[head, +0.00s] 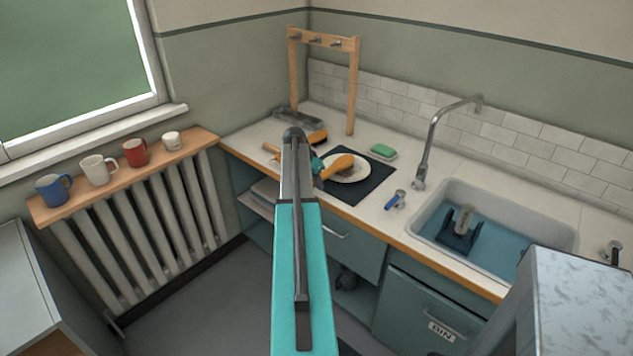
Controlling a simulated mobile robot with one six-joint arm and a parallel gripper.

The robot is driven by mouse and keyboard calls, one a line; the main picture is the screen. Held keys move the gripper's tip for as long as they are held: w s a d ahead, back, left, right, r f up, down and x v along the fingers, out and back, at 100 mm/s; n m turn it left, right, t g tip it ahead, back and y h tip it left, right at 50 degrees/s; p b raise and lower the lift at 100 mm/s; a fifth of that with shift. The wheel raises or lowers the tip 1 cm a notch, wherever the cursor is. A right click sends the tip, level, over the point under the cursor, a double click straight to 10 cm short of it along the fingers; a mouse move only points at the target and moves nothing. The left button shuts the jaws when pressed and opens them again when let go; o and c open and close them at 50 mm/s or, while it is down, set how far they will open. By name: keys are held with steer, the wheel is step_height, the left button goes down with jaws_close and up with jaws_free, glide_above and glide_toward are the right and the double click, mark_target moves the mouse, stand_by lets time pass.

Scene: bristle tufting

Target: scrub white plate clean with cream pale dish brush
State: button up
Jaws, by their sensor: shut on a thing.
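The white plate (360,176) lies on a dark mat on the counter, with a brownish patch on it. My gripper (318,166) is at the plate's left edge, partly hidden by my arm. It is shut on an orange tool (338,166), which looks like a brush and reaches over the plate. I cannot tell whether it touches the plate. No cream, pale head shows clearly on it. Another orange piece (318,137) and a pale wooden handle (271,148) show behind my arm; I cannot tell whether they are one brush.
A green sponge (383,150) lies on a dish behind the dark mat (374,186). A blue-handled item (396,199) lies to the right. The sink (447,193) holds a dark blue stand with a beige piece. A wooden hook rack (352,90) stands behind. Mugs (97,169) line the left shelf.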

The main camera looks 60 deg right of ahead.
steer(key=shift+w+a, duration=0.15)
steer(key=shift+a, duration=0.35)
steer(key=shift+s+d+f, duration=0.1)
steer(key=shift+s+d, duration=0.85)
steer(key=shift+s, duration=0.2)
steer(key=shift+w+a, duration=0.2)
steer(key=shift+a, duration=0.4)
steer(key=shift+w+a, duration=0.15)
steer(key=shift+a, duration=0.4)
